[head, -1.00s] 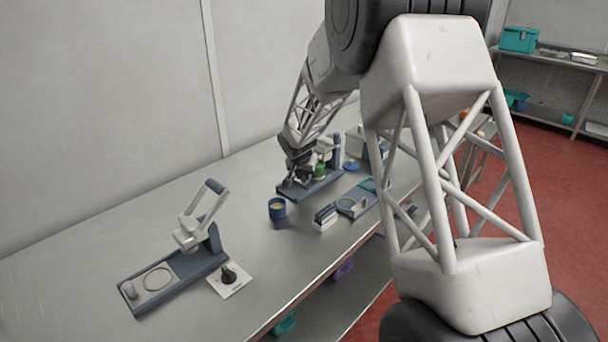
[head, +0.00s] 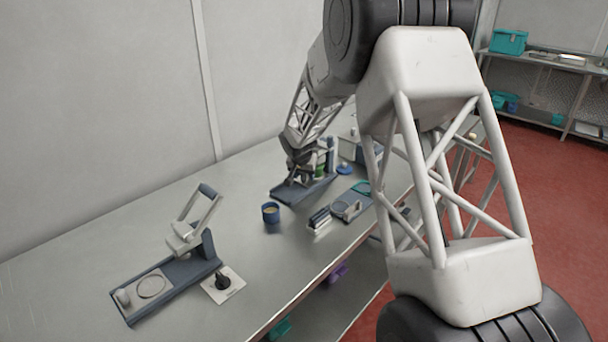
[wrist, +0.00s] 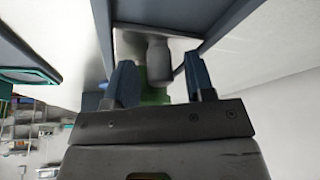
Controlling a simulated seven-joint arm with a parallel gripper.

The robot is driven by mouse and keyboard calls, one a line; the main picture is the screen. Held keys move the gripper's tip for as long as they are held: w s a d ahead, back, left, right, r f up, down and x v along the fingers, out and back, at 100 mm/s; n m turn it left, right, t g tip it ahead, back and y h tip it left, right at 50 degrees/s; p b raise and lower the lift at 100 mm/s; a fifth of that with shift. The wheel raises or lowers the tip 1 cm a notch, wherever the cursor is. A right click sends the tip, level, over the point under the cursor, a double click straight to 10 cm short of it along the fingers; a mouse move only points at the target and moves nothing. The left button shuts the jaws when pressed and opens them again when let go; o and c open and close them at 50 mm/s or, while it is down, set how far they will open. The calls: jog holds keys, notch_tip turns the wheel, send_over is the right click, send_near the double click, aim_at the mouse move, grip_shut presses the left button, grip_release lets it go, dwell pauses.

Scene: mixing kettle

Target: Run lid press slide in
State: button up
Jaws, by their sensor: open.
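A blue-grey device with a flat base (head: 290,194) and an upright post (head: 331,152) stands toward the back of the bench; I take it for the lid press. A green object (head: 320,171) is at it, partly hidden by my arm. My gripper (head: 301,172) is low over this device. In the wrist view my gripper (wrist: 160,82) is open, with its two blue fingers apart. A grey rounded knob (wrist: 158,60) shows between and beyond the fingertips, between two blue-grey side walls. The green object (wrist: 155,96) shows between the fingers. I cannot tell whether the fingers touch anything.
Another device with a raised handle (head: 208,190) stands at the front left, beside a white plate with a black dial (head: 223,282). A blue cup (head: 271,213), a small grey block (head: 319,221) and a tray with a ring (head: 347,209) lie nearby. The bench's left part is clear.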

jog(key=v, duration=0.7)
jog(key=shift+r, duration=0.4)
jog(key=shift+s, duration=0.2)
jog(key=s+d+r, duration=0.4)
jog(key=s+r, duration=0.1)
jog(key=s, duration=0.4)
jog(key=s+d+r+n+g, duration=0.1)
jog(key=s+d+r, duration=0.3)
jog(key=s, duration=0.6)
jog(key=s+d+r, duration=0.3)
jog(key=s+r, duration=0.3)
jog(key=s, duration=0.3)
jog(key=s+d+f+n, duration=0.1)
jog(key=s, duration=1.4)
jog(key=s+d+n+y, duration=0.1)
jog(key=s+d, duration=0.1)
jog(key=s, duration=1.3)
jog(key=shift+d+f+g, duration=0.3)
jog(key=shift+f+g, duration=0.1)
